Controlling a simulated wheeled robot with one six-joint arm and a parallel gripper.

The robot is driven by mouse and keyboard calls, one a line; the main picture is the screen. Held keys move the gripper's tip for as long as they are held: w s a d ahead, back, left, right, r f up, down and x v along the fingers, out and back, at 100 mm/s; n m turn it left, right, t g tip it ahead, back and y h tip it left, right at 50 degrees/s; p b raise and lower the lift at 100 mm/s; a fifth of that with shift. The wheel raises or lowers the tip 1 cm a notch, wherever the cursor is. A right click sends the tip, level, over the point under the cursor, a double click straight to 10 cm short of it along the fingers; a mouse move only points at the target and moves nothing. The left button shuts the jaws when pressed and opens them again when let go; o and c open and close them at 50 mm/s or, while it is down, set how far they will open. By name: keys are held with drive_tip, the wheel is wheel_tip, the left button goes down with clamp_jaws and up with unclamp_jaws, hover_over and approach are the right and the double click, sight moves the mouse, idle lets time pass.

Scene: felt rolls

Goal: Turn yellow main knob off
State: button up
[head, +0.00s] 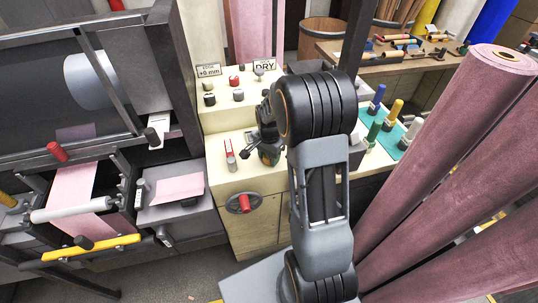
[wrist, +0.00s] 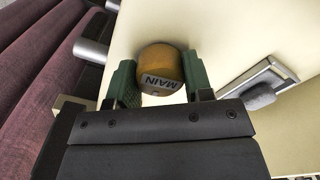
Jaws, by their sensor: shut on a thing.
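The yellow main knob (wrist: 162,58) stands out from a cream panel in the wrist view. Its face reads "MAIN", upside down and slightly tilted in this picture. My gripper (wrist: 160,78) has one green finger on each side of the knob and is shut on it. In the head view my gripper (head: 269,152) is at the front of the cream cabinet (head: 222,182). There the knob is hidden behind my gripper and arm. The knob's pointer mark and off position cannot be made out.
A plate with a grey lever (wrist: 262,95) sits close beside the knob. Small knobs (head: 238,95) stand on the upper ledge. Mauve felt rolls (head: 440,150) lean at right; a roller machine (head: 85,205) stands at left.

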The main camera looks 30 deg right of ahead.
drive_tip(key=n, duration=0.7)
drive_tip(key=shift+n, duration=0.3)
drive_tip(key=n, duration=0.4)
drive_tip(key=shift+f+n, duration=0.1)
drive_tip(key=shift+n, duration=0.2)
drive_tip(key=n, duration=0.4)
drive_tip(key=o, duration=0.9)
drive_tip(key=shift+o, duration=0.2)
